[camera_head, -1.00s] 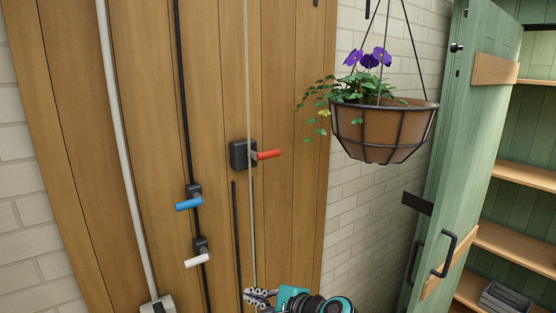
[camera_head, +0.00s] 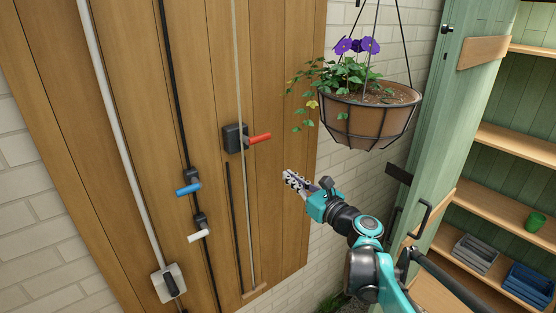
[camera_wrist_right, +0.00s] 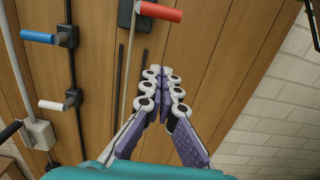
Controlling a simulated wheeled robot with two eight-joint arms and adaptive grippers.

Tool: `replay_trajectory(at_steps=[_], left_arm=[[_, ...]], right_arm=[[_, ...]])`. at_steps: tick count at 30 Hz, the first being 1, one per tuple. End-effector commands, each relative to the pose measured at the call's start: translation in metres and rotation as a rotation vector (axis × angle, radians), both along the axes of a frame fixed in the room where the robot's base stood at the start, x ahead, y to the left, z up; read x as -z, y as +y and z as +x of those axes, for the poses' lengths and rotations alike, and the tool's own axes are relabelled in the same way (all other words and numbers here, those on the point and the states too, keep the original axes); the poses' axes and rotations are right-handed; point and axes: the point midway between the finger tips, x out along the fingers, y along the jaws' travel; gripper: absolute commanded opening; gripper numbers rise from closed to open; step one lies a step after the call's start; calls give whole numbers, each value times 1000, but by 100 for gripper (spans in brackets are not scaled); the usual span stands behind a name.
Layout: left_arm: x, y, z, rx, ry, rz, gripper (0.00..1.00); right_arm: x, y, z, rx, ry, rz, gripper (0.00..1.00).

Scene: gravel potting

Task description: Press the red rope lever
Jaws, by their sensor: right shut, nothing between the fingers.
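The red lever (camera_head: 259,139) sticks out to the right from a black box (camera_head: 235,139) on the wooden panel, beside a pale rope (camera_head: 239,80). It also shows at the top of the right wrist view (camera_wrist_right: 160,11). My right gripper (camera_head: 287,176) is shut and empty, in front of the panel. In the head view it is below and a little right of the red lever, apart from it. In the wrist view its fingertips (camera_wrist_right: 161,72) point up toward the lever with a gap between. My left gripper is not in view.
A blue lever (camera_head: 188,189) and a white lever (camera_head: 199,236) are lower left on black rods. A hanging basket of purple flowers (camera_head: 368,110) is at upper right, above my right arm. A green cabinet door (camera_head: 455,90) stands open at the right.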

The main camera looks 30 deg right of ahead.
Motion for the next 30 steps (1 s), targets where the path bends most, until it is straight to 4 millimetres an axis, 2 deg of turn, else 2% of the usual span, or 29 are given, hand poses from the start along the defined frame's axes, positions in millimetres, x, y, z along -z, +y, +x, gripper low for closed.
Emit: replay_trajectory(at_steps=[15, 18, 21, 30], left_arm=[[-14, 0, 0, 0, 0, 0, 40], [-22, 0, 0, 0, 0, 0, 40], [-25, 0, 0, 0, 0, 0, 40], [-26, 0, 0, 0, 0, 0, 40]], right_arm=[[-9, 9, 98, -4, 0, 0, 0], [-28, 9, 98, -2, 0, -1, 0], [-37, 9, 100, -2, 0, -1, 0], [-44, 9, 102, -1, 0, -1, 0]])
